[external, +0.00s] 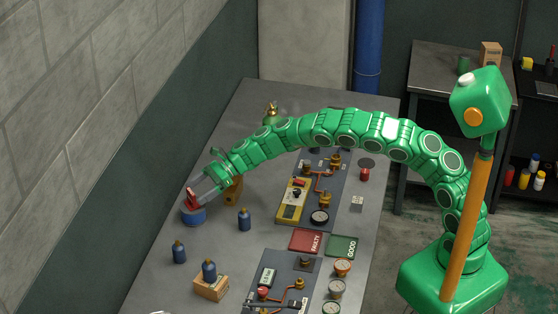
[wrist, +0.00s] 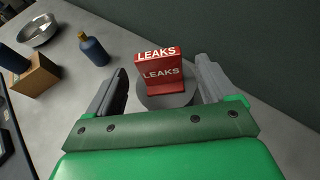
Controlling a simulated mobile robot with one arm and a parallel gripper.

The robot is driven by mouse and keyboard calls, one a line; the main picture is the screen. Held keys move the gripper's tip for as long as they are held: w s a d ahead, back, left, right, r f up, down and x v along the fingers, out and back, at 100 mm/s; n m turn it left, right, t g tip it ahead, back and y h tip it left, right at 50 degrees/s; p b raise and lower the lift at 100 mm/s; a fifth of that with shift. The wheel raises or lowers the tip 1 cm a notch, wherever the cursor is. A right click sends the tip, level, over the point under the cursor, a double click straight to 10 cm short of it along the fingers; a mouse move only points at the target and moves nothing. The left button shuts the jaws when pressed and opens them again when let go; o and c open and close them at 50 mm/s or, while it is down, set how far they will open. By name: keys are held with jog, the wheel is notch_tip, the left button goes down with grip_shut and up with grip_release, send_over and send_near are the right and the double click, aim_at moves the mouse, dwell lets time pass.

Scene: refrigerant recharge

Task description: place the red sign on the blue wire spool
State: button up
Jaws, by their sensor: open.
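The red sign (wrist: 163,74), lettered LEAKS, stands upright on a round grey top (wrist: 165,100) in the wrist view. In the external view the red sign (external: 191,198) appears to rest on the blue wire spool (external: 194,216), near the table's left edge. My gripper (wrist: 161,68) is open, with one finger on each side of the sign and visible gaps between. In the external view my gripper (external: 198,192) reaches down over the spool from the upper right. The lower part of the spool is hidden in the wrist view.
Blue bottles (external: 244,220) (external: 179,252) stand nearby, and another is on a wooden box (external: 211,289). A wooden block (external: 233,190) is close to my gripper. Red FAULTY (external: 305,241) and green GOOD (external: 342,246) mats lie to the right. A wall borders the left side.

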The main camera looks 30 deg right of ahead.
jog(key=v, duration=0.7)
jog(key=shift+f, duration=0.1)
dwell(0.5)
